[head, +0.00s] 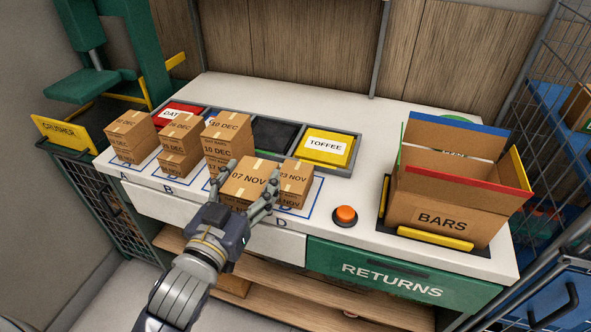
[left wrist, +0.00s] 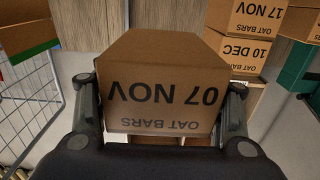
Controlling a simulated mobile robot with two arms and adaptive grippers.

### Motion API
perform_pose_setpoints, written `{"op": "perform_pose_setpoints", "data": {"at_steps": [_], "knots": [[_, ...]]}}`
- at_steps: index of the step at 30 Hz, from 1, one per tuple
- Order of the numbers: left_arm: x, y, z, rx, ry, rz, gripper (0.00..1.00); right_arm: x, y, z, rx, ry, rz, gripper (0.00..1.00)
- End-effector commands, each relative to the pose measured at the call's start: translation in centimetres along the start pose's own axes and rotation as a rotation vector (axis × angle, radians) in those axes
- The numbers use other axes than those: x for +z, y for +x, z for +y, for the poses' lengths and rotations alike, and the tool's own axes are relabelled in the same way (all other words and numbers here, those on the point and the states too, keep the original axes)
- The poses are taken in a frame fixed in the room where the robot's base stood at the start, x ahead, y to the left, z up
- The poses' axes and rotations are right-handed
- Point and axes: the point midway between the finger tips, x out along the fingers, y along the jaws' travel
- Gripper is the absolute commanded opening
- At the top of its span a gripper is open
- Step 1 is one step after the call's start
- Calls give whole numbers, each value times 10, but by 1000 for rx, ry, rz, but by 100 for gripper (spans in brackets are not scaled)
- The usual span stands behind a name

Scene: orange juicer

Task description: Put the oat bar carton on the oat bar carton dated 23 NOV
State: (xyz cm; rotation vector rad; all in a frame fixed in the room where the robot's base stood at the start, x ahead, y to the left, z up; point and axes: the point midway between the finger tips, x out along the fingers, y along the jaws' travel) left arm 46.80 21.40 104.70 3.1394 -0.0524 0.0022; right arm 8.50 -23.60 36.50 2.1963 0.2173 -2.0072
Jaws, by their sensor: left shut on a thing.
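My left gripper (head: 250,178) is shut on a brown oat bar carton dated 07 NOV (head: 246,181), with one finger on each side. In the left wrist view this carton (left wrist: 165,95) fills the middle, its print upside down, between the fingers of the left gripper (left wrist: 160,110). The carton dated 23 NOV (head: 296,177) is just right of and behind the held carton, at the place marked D. The held carton and a finger hide part of it, and I cannot tell whether the two cartons touch. My right gripper is not in view.
Carton stacks stand at A (head: 131,137), B (head: 180,146) and C (head: 228,143), left of the held carton. Behind are bins, one labelled TOFFEE (head: 326,147). To the right are a red button (head: 345,216) and an open BARS box (head: 440,205). Counter between is clear.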

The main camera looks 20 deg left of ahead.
Motion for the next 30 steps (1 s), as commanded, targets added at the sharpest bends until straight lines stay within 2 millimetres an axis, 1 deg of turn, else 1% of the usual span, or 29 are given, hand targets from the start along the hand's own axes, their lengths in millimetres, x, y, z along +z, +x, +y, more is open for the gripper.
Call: {"op": "perform_pose_setpoints", "data": {"at_steps": [1,4,7,8,9,15,19,21,25,26,30], "knots": [[4,7,2,1,1,9,33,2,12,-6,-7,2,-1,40],[5,18,5,1,0,9,33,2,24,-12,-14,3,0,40],[6,29,8,2,0,8,33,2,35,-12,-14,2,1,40],[2,36,10,0,-1,4,33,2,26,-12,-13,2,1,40],[1,46,13,0,-1,3,33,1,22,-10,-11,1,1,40],[6,92,26,-1,-1,2,33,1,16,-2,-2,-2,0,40],[9,115,33,0,0,1,33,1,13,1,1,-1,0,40],[10,122,35,-1,0,1,33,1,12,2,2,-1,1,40],[13,129,37,0,-1,0,33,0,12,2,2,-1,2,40],[16,129,38,0,-1,-1,33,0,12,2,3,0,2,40],[37,129,38,0,0,-5,33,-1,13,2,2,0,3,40]]}}
